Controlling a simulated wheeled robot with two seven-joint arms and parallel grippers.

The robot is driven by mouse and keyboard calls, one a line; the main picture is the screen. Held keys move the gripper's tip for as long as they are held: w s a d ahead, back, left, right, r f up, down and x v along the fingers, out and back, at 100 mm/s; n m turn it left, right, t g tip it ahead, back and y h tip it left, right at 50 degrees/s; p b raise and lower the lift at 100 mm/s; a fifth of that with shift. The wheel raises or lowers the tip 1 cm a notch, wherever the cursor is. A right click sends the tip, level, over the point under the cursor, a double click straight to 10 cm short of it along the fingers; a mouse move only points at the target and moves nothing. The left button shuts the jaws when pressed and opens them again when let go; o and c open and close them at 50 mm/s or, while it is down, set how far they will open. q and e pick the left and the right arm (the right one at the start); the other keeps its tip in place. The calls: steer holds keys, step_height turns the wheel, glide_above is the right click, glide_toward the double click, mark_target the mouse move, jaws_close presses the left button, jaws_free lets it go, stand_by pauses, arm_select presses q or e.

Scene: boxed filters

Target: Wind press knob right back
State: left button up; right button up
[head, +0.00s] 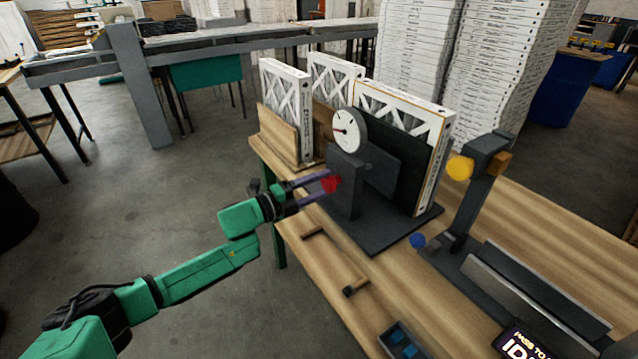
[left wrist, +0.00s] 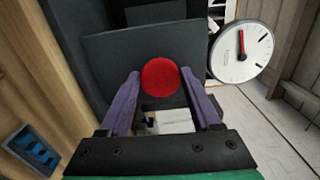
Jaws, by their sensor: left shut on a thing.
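The press (head: 345,182) is a dark grey stand on a flat base on the wooden bench. Its red knob (head: 331,184) faces my left gripper (head: 327,185), which is shut on it from the left. In the left wrist view the round red knob (left wrist: 161,77) sits between the two purple fingers. A white dial gauge (head: 350,130) tops the press; its red needle points left in the head view. The gauge (left wrist: 241,51) also shows in the left wrist view. A white boxed filter (head: 436,130) stands behind the press's dark plate. My right gripper is out of view.
More boxed filters (head: 287,97) stand in a wooden rack (head: 278,135) behind the press. A small tray with blue pieces (head: 402,343) lies at the bench front.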

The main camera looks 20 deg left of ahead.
arm_select(q)
steer(key=n+p, duration=0.1)
steer(key=n, duration=0.3)
steer(key=shift+n, duration=0.3)
steer(key=n+p, duration=0.2)
steer(key=n, duration=0.2)
steer(key=shift+n, duration=0.3)
steer(key=n+p, duration=0.1)
steer(key=n, duration=0.3)
steer(key=shift+s+d+f+n+p, duration=0.1)
steer(key=shift+n+p, duration=0.2)
steer(key=n+p, duration=0.1)
steer(key=n, duration=0.3)
steer(key=shift+d, duration=0.1)
steer(key=n+p, duration=0.1)
steer(key=n, duration=0.4)
steer(key=shift+s, duration=0.1)
steer(key=n, duration=0.4)
steer(key=shift+s+d+n, duration=0.1)
steer(key=shift+d+n, duration=0.05)
steer(key=shift+n, duration=0.15)
steer(key=n, duration=0.4)
steer(key=shift+n, duration=2.5)
